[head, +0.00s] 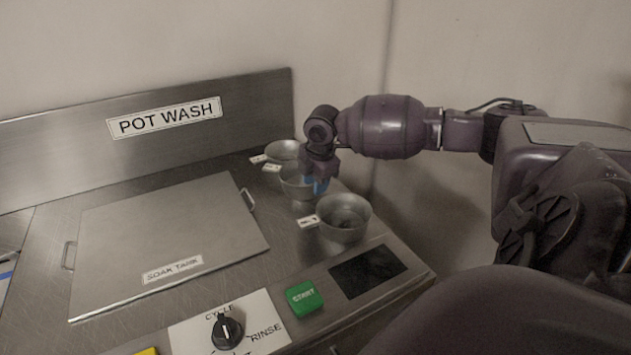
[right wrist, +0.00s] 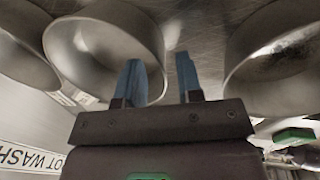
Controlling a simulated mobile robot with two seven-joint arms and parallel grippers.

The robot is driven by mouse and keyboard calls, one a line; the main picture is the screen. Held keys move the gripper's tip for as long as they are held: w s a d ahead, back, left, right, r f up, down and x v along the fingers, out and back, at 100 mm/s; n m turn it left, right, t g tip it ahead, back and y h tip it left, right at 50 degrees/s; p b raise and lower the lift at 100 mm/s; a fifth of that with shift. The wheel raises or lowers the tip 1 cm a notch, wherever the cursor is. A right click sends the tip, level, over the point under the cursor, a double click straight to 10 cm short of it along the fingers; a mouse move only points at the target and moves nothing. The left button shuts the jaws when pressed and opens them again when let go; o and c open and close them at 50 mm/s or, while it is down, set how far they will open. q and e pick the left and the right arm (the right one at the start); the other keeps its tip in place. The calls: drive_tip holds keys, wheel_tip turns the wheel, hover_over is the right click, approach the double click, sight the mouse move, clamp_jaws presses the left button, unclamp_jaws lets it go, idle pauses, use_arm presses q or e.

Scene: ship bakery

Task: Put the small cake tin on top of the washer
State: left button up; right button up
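Three round metal cake tins stand in a row on the right part of the steel washer top: a back tin (head: 284,150), a middle tin (head: 293,186) and a larger-looking front tin (head: 345,226). The labels beside them are too small to read. My right gripper (head: 319,187) is at the right side of the middle tin. In the right wrist view its blue fingers (right wrist: 158,62) are apart, and the near wall of the middle tin (right wrist: 85,62) appears to lie between them. Contact cannot be told. My left gripper is out of view.
A flat soak tank lid (head: 165,240) with side handles covers the middle of the washer. The front panel holds a black cycle knob (head: 227,331), a green START button (head: 303,298) and a dark panel (head: 368,271). A POT WASH backsplash (head: 250,105) stands behind.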

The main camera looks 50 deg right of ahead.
wheel_tip(320, 180, up, 11)
drive_tip(key=s+p, duration=0.1)
drive_tip(key=s, duration=0.1)
drive_tip(key=shift+a+f+p, duration=0.15)
drive_tip(key=shift+p, duration=0.15)
drive_tip(key=shift+w, duration=0.1)
